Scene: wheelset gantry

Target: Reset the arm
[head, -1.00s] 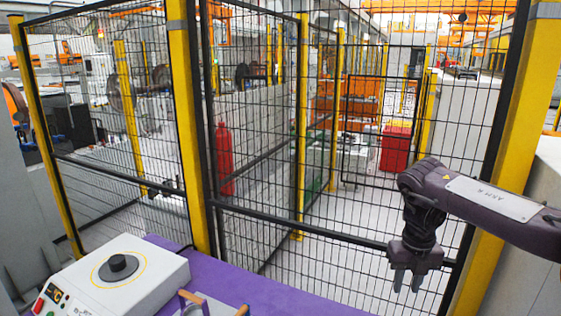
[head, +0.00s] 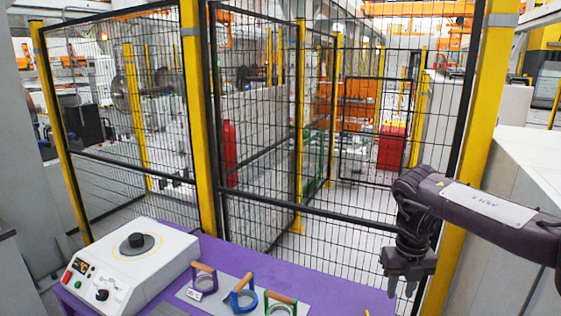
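My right arm comes in from the right edge of the head view. Its gripper (head: 403,287) points down beside the right part of the purple table, in front of the mesh fence. Its two fingers stand apart with a gap between them, and nothing shows between them. My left arm and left gripper are out of view.
A white device with a black knob (head: 136,240) stands on the purple table (head: 232,258). Several wooden-handled ring tools, including a blue one (head: 241,298), lie on a grey mat. A black mesh fence with yellow posts (head: 199,130) stands behind.

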